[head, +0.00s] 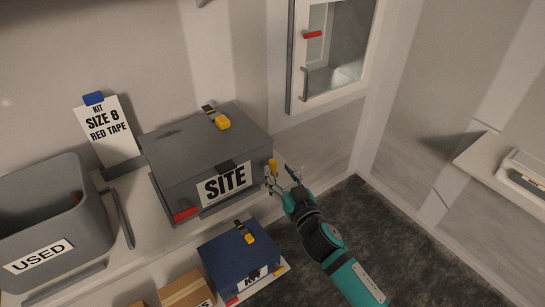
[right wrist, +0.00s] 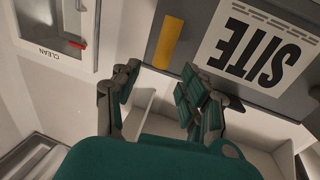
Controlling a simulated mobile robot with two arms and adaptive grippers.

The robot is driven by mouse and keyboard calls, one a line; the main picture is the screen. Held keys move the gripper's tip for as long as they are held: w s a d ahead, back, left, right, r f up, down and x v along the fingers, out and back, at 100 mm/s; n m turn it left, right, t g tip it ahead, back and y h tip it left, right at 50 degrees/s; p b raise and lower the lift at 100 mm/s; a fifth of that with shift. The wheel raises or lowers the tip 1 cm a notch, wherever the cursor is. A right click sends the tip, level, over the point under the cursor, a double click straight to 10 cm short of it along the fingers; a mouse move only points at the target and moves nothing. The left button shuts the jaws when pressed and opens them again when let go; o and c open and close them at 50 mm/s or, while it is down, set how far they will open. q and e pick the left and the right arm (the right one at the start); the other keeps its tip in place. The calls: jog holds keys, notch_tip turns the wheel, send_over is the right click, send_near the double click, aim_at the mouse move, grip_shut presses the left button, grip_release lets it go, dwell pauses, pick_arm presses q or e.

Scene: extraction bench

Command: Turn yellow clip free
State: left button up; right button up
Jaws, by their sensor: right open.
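A grey box with a SITE label (head: 225,184) stands shut on the bench. A yellow clip (head: 272,167) is on its front face near the right corner. In the right wrist view the clip is a yellow bar (right wrist: 167,42), standing upright in the picture beside the SITE label (right wrist: 258,45). My right gripper (head: 282,178) is open just in front of the clip. In the right wrist view its fingertips (right wrist: 160,80) are spread below the bar, with no contact visible. A red clip (head: 185,214) sits at the box's front left. My left gripper is not in view.
A yellow-and-black latch (head: 217,118) lies on the box lid. A grey USED bin (head: 40,215) stands at left, near a SIZE 8 RED TAPE card (head: 105,130). A blue box (head: 240,257) is below. A white cabinet (head: 335,50) with a red handle is behind.

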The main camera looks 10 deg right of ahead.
aim_at(274, 165)
jog(key=w, duration=0.2)
jog(key=w+a, duration=0.1)
jog(key=w, duration=0.2)
jog(key=shift+w+p, duration=0.15)
jog(key=shift+p, duration=0.15)
jog(key=c, duration=0.9)
grip_shut()
jog(key=shift+f, duration=0.1)
